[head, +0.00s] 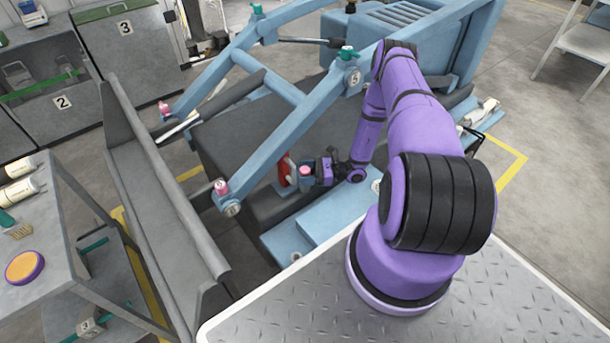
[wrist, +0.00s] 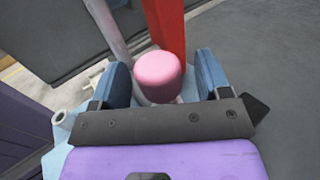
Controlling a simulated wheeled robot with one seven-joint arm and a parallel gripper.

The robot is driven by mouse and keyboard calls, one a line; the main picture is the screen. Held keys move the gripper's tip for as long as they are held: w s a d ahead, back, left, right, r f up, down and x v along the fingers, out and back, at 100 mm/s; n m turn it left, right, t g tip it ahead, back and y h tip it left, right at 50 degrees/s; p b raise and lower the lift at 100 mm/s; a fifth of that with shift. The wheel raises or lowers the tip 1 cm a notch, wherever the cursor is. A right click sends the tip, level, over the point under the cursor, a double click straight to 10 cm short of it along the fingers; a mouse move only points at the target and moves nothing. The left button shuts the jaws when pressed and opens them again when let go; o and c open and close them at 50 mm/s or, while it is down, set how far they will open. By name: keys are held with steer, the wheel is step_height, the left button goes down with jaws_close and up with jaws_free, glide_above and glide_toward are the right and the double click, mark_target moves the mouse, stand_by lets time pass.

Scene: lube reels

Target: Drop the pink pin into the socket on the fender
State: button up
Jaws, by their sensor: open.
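A pink pin with a rounded head (head: 305,171) stands beside a red upright part, at the front of the dark machine body. In the wrist view the pink pin (wrist: 158,74) sits between my two blue fingertips, with its lower end hidden. My gripper (head: 316,170) is open around the pin, and a gap shows on the finger's side at the right. I cannot tell whether the fingers touch it. The light blue fender (head: 338,216) lies just below and right of my gripper. A light blue tube end (wrist: 60,118) shows at the lower left in the wrist view; I cannot tell if it is the socket.
The red part (wrist: 170,30) rises right behind the pin. Blue loader arms (head: 290,140) cross above, with other pink caps (head: 220,186) and green caps (head: 347,53). A grey bucket (head: 160,190) and a workbench (head: 60,240) stand at left.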

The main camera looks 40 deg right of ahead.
steer(key=shift+a, duration=0.1)
steer(key=shift+c, duration=0.2)
steer(key=c, duration=1)
steer(key=shift+r, duration=0.1)
